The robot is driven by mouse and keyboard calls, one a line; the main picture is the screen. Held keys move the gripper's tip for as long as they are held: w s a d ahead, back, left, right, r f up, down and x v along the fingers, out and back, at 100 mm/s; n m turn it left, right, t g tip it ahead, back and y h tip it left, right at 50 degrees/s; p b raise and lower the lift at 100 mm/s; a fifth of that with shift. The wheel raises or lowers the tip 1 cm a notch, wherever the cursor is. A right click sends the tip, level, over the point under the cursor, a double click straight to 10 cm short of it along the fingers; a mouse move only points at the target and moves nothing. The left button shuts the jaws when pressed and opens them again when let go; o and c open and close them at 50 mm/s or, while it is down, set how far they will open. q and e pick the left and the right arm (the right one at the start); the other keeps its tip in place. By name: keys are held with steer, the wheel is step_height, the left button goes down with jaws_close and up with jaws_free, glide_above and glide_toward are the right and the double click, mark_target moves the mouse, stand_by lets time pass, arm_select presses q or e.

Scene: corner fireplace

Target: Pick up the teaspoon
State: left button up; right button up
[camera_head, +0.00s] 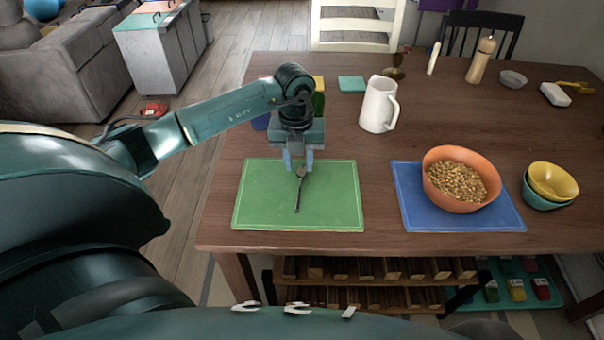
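The teaspoon (299,192) is a thin dark metal spoon on the green placemat (337,200) at the left of the wooden table. Its bowl points away from me and its handle towards me. My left gripper (298,162) is above the far part of the placemat, pointing down. Its two light-blue fingers are apart, one on each side of the spoon's bowl end. I cannot tell whether they touch the spoon. My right gripper is not in view.
A white pitcher (379,104) stands right of my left gripper. An orange bowl of cereal (455,179) sits on a blue placemat (412,205), with stacked yellow and teal bowls (552,182) further right. Part of a dark-blue thing shows behind my gripper. The table's front edge is close to the placemats.

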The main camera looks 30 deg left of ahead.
mark_target(301, 180)
arm_select(q)
steer(key=f, duration=0.5)
steer(key=shift+w+d, duration=0.1)
steer(key=shift+w, duration=0.15)
steer(key=shift+c, duration=0.2)
jaws_close()
